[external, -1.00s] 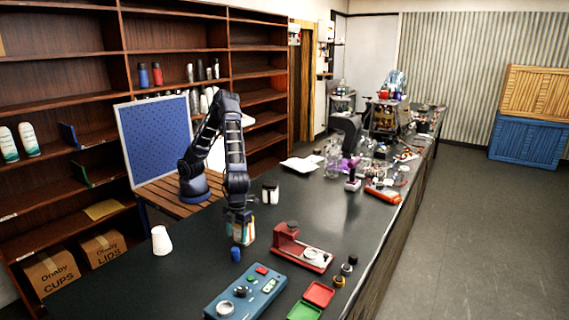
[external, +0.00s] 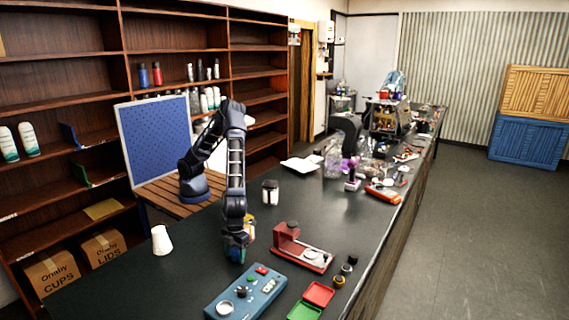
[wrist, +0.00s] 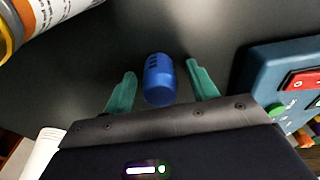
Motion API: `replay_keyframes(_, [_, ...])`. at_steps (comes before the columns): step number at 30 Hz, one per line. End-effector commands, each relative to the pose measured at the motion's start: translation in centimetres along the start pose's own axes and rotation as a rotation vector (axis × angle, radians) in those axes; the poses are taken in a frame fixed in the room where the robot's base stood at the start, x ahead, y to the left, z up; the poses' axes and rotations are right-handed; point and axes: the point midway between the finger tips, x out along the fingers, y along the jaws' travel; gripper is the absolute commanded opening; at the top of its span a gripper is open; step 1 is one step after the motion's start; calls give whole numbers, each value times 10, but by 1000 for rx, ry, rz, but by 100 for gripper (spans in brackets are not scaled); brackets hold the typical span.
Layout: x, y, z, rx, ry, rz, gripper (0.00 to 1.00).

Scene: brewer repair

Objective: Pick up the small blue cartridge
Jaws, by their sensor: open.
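The small blue cartridge (wrist: 158,82) stands on the dark counter in the wrist view, with dark slots on its side. My gripper (wrist: 160,70) is open, with one teal finger on each side of the cartridge. A gap shows between the cartridge and each finger. In the external view my gripper (external: 237,254) points down close above the counter at the cartridge's spot. The cartridge is mostly hidden there by the fingers.
A labelled container with a yellow rim (wrist: 30,22) stands close by. A blue-grey control box (external: 246,292) lies in front, a red device (external: 300,250) to the right. A white cup (external: 161,240) stands left. Counter between the cup and gripper is clear.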

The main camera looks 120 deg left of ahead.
Motion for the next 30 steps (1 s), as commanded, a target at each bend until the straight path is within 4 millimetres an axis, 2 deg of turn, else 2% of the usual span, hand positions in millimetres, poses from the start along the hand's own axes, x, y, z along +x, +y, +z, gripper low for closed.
replay_keyframes(3, [0, 0, 0, 0, 0, 0, 56])
replay_keyframes(10, [0, 0, 0, 0, 0, 0, 11])
replay_keyframes(18, [-1, 0, 0, 0, 0, 0, 9])
replay_keyframes(22, [-8, -1, -1, -1, 0, -2, 9])
replay_keyframes(26, [-28, -1, -3, -1, 1, -3, 9])
replay_keyframes(30, [-60, -1, -8, -1, 1, -5, 9])
